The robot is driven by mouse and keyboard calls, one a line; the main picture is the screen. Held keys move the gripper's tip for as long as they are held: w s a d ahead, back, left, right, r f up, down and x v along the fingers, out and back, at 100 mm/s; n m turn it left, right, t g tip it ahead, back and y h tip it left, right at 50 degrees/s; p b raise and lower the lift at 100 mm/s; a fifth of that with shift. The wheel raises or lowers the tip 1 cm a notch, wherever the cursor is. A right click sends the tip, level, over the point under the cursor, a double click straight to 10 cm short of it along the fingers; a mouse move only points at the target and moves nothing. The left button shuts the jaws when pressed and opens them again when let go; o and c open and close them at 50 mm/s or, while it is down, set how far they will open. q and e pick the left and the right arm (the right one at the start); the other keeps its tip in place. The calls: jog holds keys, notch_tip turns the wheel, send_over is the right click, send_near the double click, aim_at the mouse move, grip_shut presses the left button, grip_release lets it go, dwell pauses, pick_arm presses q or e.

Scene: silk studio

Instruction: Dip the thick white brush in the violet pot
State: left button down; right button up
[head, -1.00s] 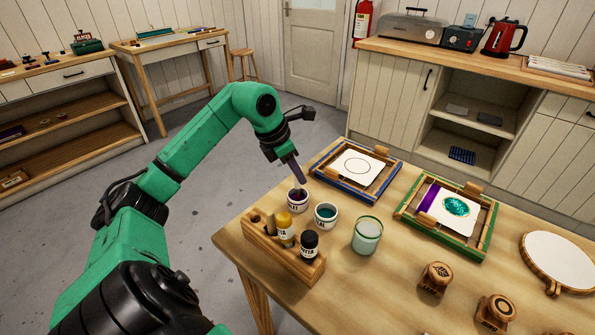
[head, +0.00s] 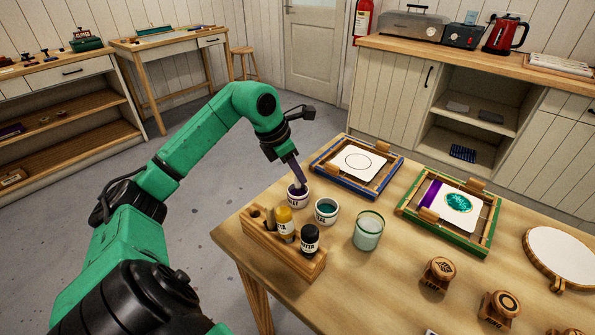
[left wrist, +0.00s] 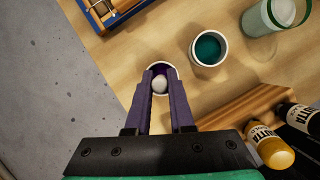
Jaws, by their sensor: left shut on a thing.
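My left gripper (head: 297,179) is shut on the thick white brush, whose rounded pale end shows between the violet-grey fingers in the left wrist view (left wrist: 159,84). The violet pot (head: 298,199), a small white pot with dark violet paint, stands on the table at the near side of the blue frame. The fingertips are right over its mouth, and the brush's lower end is at or inside it. In the left wrist view the pot's rim (left wrist: 174,70) shows around the fingertips. How deep the bristles reach is hidden. My right gripper is out of view.
A teal pot (head: 327,212) stands close to the right of the violet pot, with a glass jar (head: 367,233) beyond it. A wooden rack (head: 284,250) with yellow and black bottles is in front. Blue (head: 320,168) and green (head: 404,209) framed screens lie behind.

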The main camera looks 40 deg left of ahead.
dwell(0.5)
pick_arm(q)
notch_tip(320, 180, up, 7)
jog(key=p, duration=0.5)
jog(key=shift+f+p, duration=0.1)
jog(key=shift+p, duration=0.25)
jog(key=shift+f, duration=0.1)
